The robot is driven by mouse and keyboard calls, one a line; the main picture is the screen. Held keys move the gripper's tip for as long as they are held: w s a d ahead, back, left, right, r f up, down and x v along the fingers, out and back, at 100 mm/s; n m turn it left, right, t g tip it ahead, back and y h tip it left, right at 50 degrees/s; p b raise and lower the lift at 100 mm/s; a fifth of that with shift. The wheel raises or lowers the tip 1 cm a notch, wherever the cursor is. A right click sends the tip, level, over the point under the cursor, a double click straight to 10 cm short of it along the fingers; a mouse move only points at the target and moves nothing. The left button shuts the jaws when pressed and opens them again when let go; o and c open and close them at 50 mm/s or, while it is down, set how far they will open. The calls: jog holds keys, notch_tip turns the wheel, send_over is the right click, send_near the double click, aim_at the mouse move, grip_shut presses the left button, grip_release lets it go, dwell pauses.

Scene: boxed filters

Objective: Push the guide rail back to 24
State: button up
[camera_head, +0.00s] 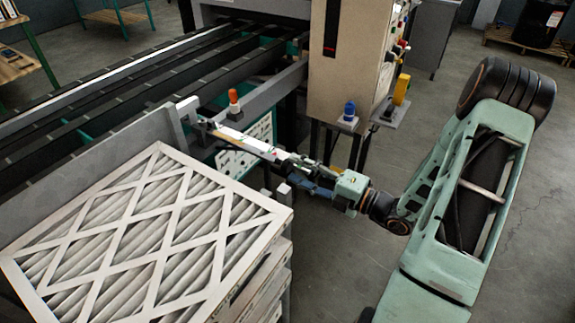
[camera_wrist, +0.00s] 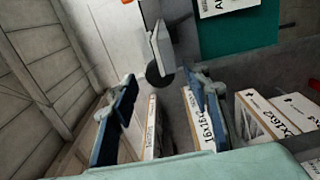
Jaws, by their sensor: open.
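A long grey rail (camera_head: 95,165) runs along the near side of the black-slatted conveyor in the head view, ending at an upright grey bracket (camera_head: 187,115). I cannot tell whether it is the guide rail named in the task. A pale strip with small coloured marks (camera_head: 240,141) sticks out from there toward my gripper (camera_head: 284,168); no number is readable on it. In the wrist view my gripper (camera_wrist: 160,95) has its two dark blue fingers spread apart, with nothing held between them. A light grey plate (camera_wrist: 162,48) with a dark round part shows beyond the fingertips. Contact cannot be told.
A stack of pleated filters (camera_head: 150,235) stands at the front left, close to my gripper. A beige control cabinet (camera_head: 345,60) stands behind it, with a blue knob (camera_head: 349,109) near it. Boxes with printed size labels (camera_wrist: 197,120) lie below. Floor at right is open.

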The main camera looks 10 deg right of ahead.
aim_at(290, 167)
jog(key=shift+x, duration=1.75)
grip_shut()
